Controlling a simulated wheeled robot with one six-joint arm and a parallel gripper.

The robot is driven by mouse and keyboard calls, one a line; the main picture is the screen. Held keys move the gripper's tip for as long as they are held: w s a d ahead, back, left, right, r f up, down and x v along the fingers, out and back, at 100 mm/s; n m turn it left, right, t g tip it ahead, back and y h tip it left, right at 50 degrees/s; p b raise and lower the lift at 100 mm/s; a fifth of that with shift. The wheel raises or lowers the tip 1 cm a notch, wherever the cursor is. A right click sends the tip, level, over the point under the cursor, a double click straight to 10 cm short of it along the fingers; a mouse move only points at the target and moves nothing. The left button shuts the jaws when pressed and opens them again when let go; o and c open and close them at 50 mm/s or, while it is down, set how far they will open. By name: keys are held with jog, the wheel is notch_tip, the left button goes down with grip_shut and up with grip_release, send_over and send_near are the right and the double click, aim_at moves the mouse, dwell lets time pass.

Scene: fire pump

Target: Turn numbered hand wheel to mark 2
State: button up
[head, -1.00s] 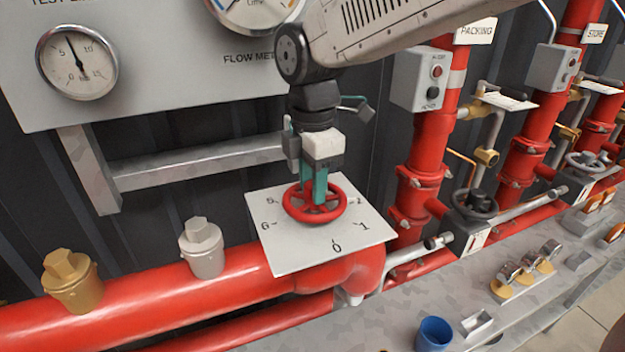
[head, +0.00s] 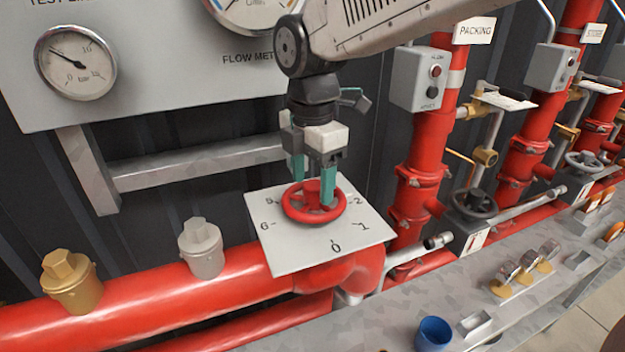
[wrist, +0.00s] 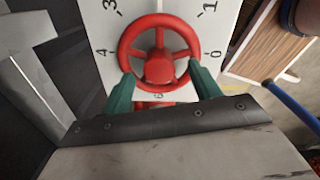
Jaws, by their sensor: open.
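The red hand wheel (head: 303,207) lies over a white numbered plate (head: 284,259) on top of the red pipe. In the head view the marks 0, 1 and 2 run along the plate's front and right side, with 5 and 6 on the left. My gripper (head: 313,193) is above the wheel, pointing down, with its teal fingers open and reaching to the rim. In the wrist view the wheel (wrist: 160,72) sits just ahead of the spread fingertips (wrist: 158,82), one near each side of the rim. I cannot tell whether they touch it. No pointer on the wheel is clear.
A silver capped fitting (head: 201,248) and a brass one (head: 72,281) stand on the red pipe at left. A pressure gauge (head: 76,62) is on the panel behind. Red risers with valves stand at right. A blue cup (head: 433,334) is on the grey bench.

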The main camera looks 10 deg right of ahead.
aim_at(312, 185)
jog(key=shift+r, duration=3.05)
jog(key=shift+m, duration=0.5)
jog(key=s+f+m, duration=0.1)
jog(key=m, duration=0.1)
jog(key=d+f+m, duration=0.1)
jog(key=m, duration=0.1)
jog(key=shift+s+d+f, duration=0.15)
jog(key=shift+s, duration=0.25)
jog(key=s+d+f+m, duration=0.2)
jog(key=s+d+m, duration=0.6)
jog(key=d+m, duration=0.1)
jog(key=s+d+f+m+t, duration=0.1)
jog(key=s+d+f+m, duration=0.1)
jog(key=s+d+m, duration=0.7)
jog(key=shift+s+d+f+m, duration=0.25)
jog(key=shift+d+f+m, duration=0.2)
jog(key=shift+d, duration=0.55)
jog(key=shift+a, duration=0.1)
